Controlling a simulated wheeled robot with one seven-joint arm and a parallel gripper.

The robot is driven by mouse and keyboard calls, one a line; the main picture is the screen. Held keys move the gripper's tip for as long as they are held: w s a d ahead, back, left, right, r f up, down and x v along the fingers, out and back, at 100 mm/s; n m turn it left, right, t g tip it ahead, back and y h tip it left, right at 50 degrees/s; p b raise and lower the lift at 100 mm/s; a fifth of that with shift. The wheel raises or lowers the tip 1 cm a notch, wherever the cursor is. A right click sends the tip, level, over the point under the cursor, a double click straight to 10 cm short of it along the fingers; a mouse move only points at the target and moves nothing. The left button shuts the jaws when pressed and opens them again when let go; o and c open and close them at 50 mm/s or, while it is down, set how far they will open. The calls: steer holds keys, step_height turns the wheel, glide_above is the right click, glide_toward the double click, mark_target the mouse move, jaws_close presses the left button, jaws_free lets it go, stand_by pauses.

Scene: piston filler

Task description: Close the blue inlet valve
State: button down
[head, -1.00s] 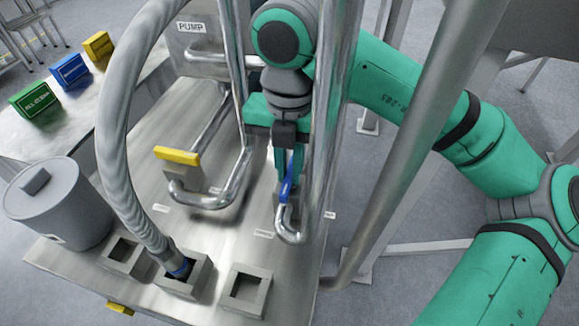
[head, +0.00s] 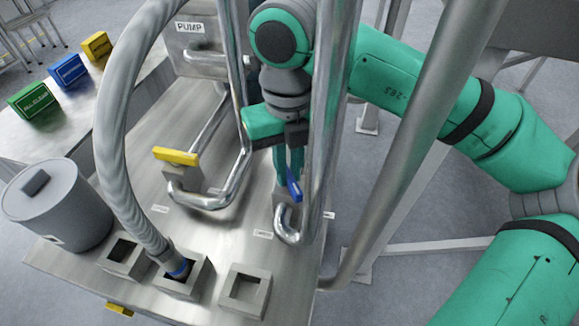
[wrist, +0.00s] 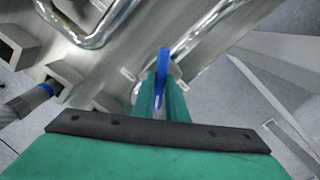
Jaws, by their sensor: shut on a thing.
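The blue inlet valve handle (head: 294,186) is a narrow blue lever on a small pipe bend at the right side of the steel bench. My gripper (head: 289,168) reaches down from above, partly behind an upright steel pipe, and is shut on the blue handle. In the wrist view the blue handle (wrist: 162,66) sticks out beyond the green fingers (wrist: 161,95), which sit close together around its near part. The valve body under the handle is partly hidden by the fingers.
A yellow-handled valve (head: 176,156) stands left of my gripper. Upright pipes (head: 339,110) stand close beside it. A thick hose (head: 110,130) ends in one of the square sockets (head: 245,292) at the front. A grey lidded pot (head: 60,210) stands at left.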

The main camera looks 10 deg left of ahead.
mark_target(289, 174)
steer(key=n, duration=0.5)
steer(key=shift+n, duration=0.3)
steer(key=n, duration=0.4)
steer(key=shift+n, duration=0.4)
steer(key=c, duration=1.8)
jaws_free()
steer(key=shift+o, duration=0.2)
step_height(289, 174, up, 11)
steer(key=shift+f, duration=0.1)
